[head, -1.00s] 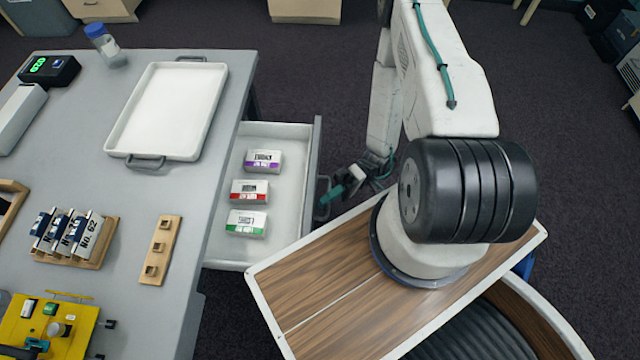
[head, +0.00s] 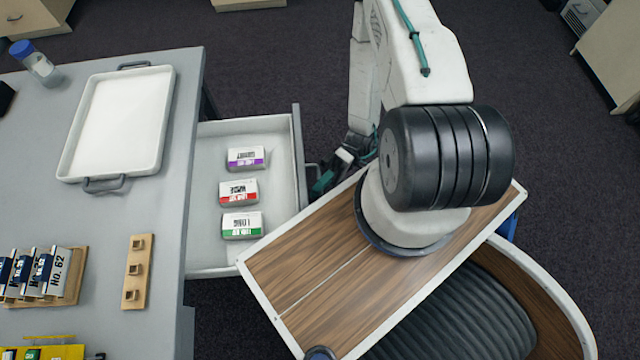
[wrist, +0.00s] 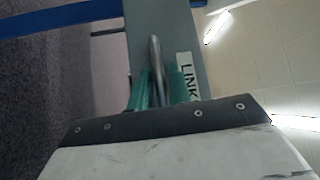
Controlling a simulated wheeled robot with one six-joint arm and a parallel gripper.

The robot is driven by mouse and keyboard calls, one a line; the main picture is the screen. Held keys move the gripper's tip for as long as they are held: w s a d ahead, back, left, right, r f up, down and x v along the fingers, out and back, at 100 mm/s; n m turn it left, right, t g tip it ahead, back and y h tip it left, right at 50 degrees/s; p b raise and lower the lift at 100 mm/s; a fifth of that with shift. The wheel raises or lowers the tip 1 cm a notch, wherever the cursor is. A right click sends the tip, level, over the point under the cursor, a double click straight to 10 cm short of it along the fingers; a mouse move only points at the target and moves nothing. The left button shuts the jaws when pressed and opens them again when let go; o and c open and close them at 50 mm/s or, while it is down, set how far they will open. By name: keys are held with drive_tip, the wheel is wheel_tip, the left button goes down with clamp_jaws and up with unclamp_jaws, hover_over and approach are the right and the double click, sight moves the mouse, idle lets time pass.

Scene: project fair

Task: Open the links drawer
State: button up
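The links drawer (head: 205,150) stands pulled out from the right side of the grey table. Its "LINK" label (wrist: 187,78) shows on the drawer front in the wrist view, the rest of the word covered. My gripper (head: 324,182) is at the handle outside the drawer front. In the wrist view its teal fingers (wrist: 160,88) lie on both sides of the handle bar (wrist: 155,55), shut on it. Inside the drawer are a purple-striped box (head: 246,158), a red-striped box (head: 239,192) and a green-striped box (head: 242,225).
The table (head: 170,215) carries a white tray (head: 117,120), a wooden three-peg strip (head: 136,270), a rack of labelled blocks (head: 45,280) and a blue-capped bottle (head: 36,62). My wood-topped base stands close to the drawer's near right corner. Open carpet (head: 265,60) lies beyond the drawer.

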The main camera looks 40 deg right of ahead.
drive_tip(key=v, duration=0.7)
drive_tip(key=shift+d, duration=0.4)
idle(0.3)
